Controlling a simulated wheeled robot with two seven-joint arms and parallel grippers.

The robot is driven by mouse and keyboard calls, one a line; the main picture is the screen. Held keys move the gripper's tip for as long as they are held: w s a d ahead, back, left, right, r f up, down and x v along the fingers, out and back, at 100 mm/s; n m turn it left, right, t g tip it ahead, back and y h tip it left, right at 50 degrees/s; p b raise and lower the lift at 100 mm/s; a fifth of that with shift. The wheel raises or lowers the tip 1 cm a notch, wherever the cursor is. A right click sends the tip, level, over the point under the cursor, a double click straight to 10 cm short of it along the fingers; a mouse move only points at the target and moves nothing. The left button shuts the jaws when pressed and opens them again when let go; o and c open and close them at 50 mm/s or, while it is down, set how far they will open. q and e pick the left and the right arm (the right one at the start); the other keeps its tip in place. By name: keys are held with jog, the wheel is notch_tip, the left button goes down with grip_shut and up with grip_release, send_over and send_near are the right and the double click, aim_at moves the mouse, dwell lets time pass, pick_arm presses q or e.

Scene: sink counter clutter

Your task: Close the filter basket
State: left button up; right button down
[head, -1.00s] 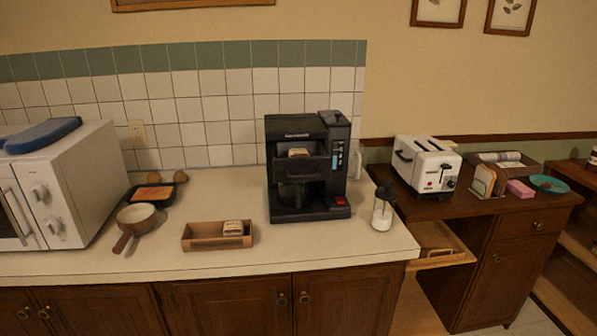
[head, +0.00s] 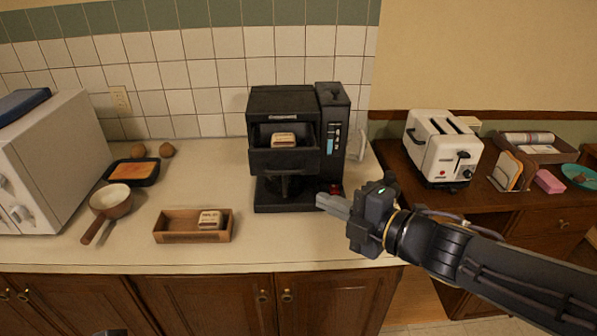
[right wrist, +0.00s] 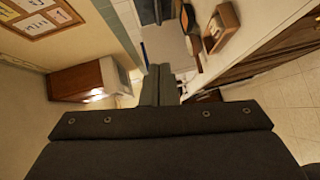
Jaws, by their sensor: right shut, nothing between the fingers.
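The black coffee maker (head: 335,130) stands at the back of the counter. Its filter basket (head: 284,161) juts out at the front, open at the top, and a small labelled packet (head: 283,140) shows in it. My right gripper (head: 322,202) is shut and empty. It is in front of the coffee maker's lower right corner, below and to the right of the basket, and seems apart from it. Its shut fingers (right wrist: 163,85) also show in the right wrist view. A small grey piece at the bottom edge of the head view (head: 110,333) may be my left gripper.
A wooden tray (head: 168,238) with another packet (head: 210,219) lies left of the coffee maker. A pan (head: 110,196), a microwave (head: 60,160) and a toaster (head: 442,150) stand around. The counter before the coffee maker is mostly clear.

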aim_at(284, 151)
jog(key=x, duration=0.3)
jog(key=w+d+x, duration=0.1)
jog(key=x, duration=0.7)
jog(key=shift+w+d+f+b, duration=0.15)
jog(key=shift+w+d+b, duration=0.2)
jog(key=shift+w, duration=0.1)
jog(key=shift+w+a+f, duration=0.1)
jog(key=shift+w, duration=0.25)
